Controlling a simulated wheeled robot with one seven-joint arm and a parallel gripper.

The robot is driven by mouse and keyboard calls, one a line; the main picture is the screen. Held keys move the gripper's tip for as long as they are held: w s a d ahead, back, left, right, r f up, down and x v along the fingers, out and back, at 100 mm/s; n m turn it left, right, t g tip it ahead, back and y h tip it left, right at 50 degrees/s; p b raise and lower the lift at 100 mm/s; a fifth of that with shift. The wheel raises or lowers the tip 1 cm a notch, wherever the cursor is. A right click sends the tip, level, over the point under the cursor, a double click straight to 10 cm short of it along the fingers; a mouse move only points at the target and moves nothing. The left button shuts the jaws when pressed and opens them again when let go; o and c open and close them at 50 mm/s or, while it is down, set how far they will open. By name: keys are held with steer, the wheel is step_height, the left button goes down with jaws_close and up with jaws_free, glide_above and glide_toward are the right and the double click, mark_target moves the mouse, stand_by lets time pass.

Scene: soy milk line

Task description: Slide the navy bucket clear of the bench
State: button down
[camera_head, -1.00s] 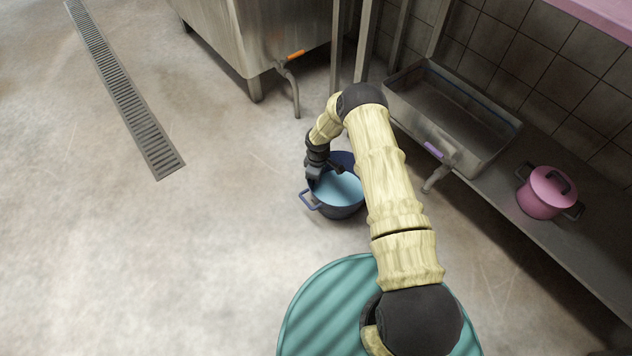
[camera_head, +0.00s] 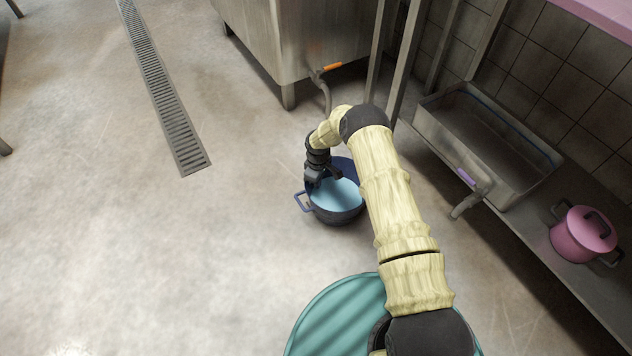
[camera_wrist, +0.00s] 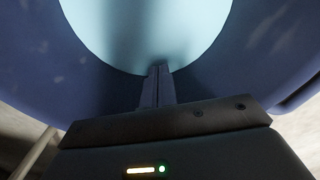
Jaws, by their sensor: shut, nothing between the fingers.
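The navy bucket (camera_head: 336,216) stands upright on the floor, left of the bench, with a loop handle on its left side and light blue inside. My gripper (camera_head: 330,178) reaches down into the bucket's mouth. In the wrist view my gripper (camera_wrist: 159,72) has its two fingers together, with the navy wall (camera_wrist: 95,85) around them and the light blue area beyond. Whether the fingers touch the wall I cannot tell. My arm hides part of the bucket's right side. The steel bench (camera_head: 527,232) runs along the right, with bare floor between it and the bucket.
A steel basin (camera_head: 428,118) with a drain tap (camera_head: 467,204) and a pink pot (camera_head: 578,238) stand on the bench. A steel tank (camera_head: 262,45) with a tap stands behind. A floor drain (camera_head: 165,90) lies at left. The floor left of the bucket is open.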

step_height(320, 180, up, 10)
steer(key=p, duration=0.6)
steer(key=shift+w+p, duration=0.2)
steer(key=shift+p, duration=0.2)
steer(key=shift+s+a+f, duration=0.1)
steer(key=shift+a, duration=0.15)
steer(key=shift+d, duration=0.2)
